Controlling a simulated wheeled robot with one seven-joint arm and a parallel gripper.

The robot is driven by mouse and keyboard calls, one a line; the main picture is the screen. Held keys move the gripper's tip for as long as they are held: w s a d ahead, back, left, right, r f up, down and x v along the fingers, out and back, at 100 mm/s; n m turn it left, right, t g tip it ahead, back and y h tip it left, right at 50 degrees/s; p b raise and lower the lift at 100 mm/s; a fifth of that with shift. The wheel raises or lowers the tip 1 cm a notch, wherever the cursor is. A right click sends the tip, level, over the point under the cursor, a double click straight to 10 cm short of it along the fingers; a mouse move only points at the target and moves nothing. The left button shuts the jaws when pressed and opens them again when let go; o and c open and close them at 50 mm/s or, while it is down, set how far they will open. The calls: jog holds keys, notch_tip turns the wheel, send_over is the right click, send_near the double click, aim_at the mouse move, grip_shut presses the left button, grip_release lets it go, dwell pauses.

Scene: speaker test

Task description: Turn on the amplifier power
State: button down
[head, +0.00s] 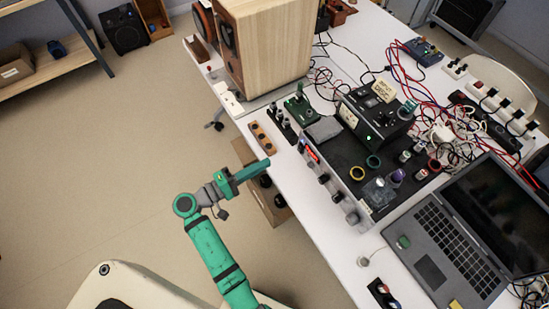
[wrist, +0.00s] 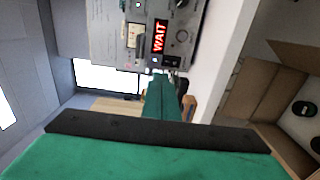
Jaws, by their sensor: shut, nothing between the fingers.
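The amplifier appears to be the wide grey and black unit (head: 340,163) on the white table. Its front panel faces left, with a red display (head: 312,153) and several knobs.
A wooden speaker (head: 262,45) stands at the back left of the table. A black box with a gauge (head: 372,115) sits on the unit. A laptop (head: 460,235) is at the right. Cables and a power strip (head: 492,103) lie behind.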

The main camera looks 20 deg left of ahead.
jog(key=shift+v, duration=1.05)
jog(key=shift+r, duration=0.15)
